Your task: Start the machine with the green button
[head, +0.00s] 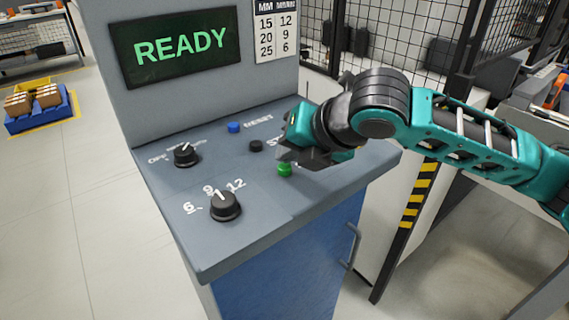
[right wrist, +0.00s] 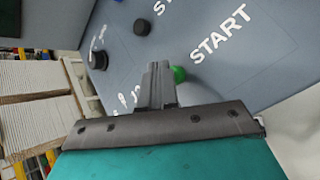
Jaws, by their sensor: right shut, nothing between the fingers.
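The green button (head: 285,169) sits on the sloped grey control panel (head: 260,205), near its right side. It also shows in the right wrist view (right wrist: 179,74), beside the white START lettering. My right gripper (head: 300,165) is over the panel right by the green button, with its fingers closed together and empty. In the right wrist view the closed fingertips (right wrist: 158,70) overlap the button's left edge; I cannot tell whether they touch it. The display (head: 178,46) reads READY in green. My left gripper is not in view.
A blue button (head: 234,127) marked RESET and a black button (head: 256,146) lie behind the green one. Two black knobs (head: 186,155) (head: 226,206) stand at the panel's left and front. A striped post (head: 418,195) and mesh fence (head: 410,35) are at the right.

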